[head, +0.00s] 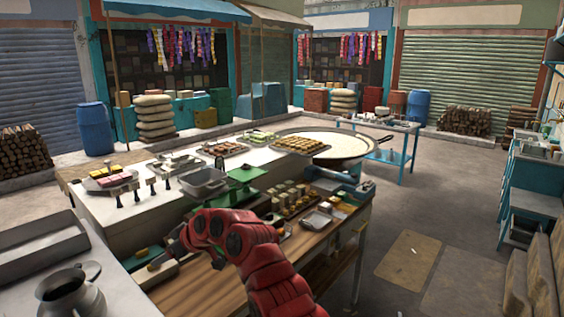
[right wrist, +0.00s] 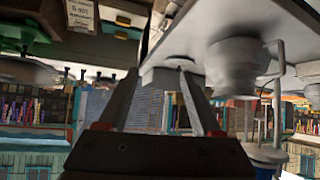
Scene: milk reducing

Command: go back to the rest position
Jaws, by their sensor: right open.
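My right arm is red and comes up from the bottom of the head view. Its gripper (head: 163,257) points left over the front edge of the wooden counter (head: 290,262). In the right wrist view its two fingers (right wrist: 158,98) stand apart, with nothing between them. That view is upside down. My left gripper is in neither view. A wide pan of white milk (head: 338,146) stands beyond the far end of the counter, well away from my right gripper.
A metal jug (head: 72,296) stands on a pale surface at the lower left. Trays of sweets (head: 299,145), a grey tub (head: 204,182) and a green scale (head: 247,173) crowd the counter. The floor (head: 400,215) to the right is largely open.

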